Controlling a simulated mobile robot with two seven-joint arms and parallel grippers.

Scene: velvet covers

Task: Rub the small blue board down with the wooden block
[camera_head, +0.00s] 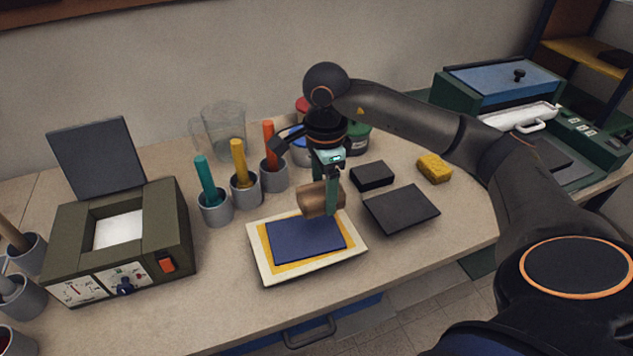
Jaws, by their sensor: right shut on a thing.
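The small blue board (300,240) lies flat on a yellow sheet on a cream board (262,264), near the front of the workbench. My right gripper (328,198) points down over the far right edge of the stack. It is shut on the wooden block (312,198), a brown piece held at the board's far edge. I cannot tell whether the block touches the board. My left gripper is not in view.
A green box with an open lid (165,223) stands left. Grey cups (215,209) with coloured handles stand behind the board. A black block (372,176), a dark flat plate (402,209) and a yellow sponge (434,168) lie right. The bench front is clear.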

